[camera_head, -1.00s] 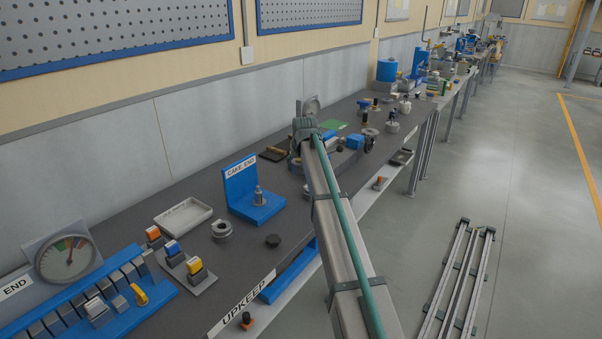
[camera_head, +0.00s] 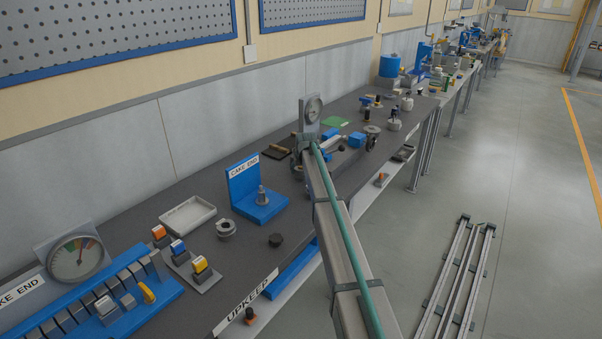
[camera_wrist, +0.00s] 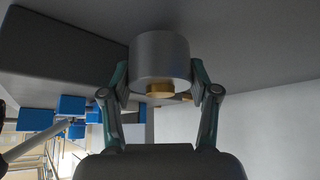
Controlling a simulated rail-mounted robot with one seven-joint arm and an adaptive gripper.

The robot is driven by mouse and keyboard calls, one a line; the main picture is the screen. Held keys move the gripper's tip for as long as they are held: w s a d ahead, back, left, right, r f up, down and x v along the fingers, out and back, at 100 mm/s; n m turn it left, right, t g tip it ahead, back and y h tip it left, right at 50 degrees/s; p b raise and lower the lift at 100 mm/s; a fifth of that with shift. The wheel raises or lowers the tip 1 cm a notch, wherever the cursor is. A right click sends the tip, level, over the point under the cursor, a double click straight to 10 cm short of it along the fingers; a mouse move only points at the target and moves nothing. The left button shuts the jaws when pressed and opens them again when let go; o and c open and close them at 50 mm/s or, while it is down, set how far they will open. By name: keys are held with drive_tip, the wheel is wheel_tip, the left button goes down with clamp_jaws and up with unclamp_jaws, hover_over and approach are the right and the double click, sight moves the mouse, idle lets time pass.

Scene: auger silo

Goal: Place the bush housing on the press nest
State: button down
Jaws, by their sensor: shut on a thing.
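In the wrist view my gripper (camera_wrist: 160,92) is shut on a grey cylinder, the bush housing (camera_wrist: 160,58), with one finger on each side. A brass-coloured round piece (camera_wrist: 160,91) shows at the near end of the housing. In the head view my arm reaches over the bench, and the gripper and housing are hidden at its far end. I cannot tell for sure which fixture is the press nest. A blue stand (camera_head: 250,210) marked CAKE END carries a stepped metal post (camera_head: 262,195), left of my arm.
On the bench stand a white tray (camera_head: 188,216), a grey ring (camera_head: 225,229), a black knob (camera_head: 275,240) and a blue lever rack with a gauge (camera_head: 75,258).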

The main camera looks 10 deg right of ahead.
drive_tip(key=shift+f, duration=1)
drive_tip(key=shift+f, duration=0.2)
drive_tip(key=c, duration=0.6)
unclamp_jaws()
drive_tip(key=shift+s, duration=0.1)
drive_tip(key=shift+o, duration=0.2)
drive_tip(key=shift+r, duration=0.15)
drive_tip(key=b+v, duration=0.2)
drive_tip(key=v, duration=0.9)
drive_tip(key=o, duration=0.4)
drive_tip(key=shift+s+r, duration=0.25)
drive_tip(key=shift+r, duration=0.25)
drive_tip(key=shift+c, duration=0.2)
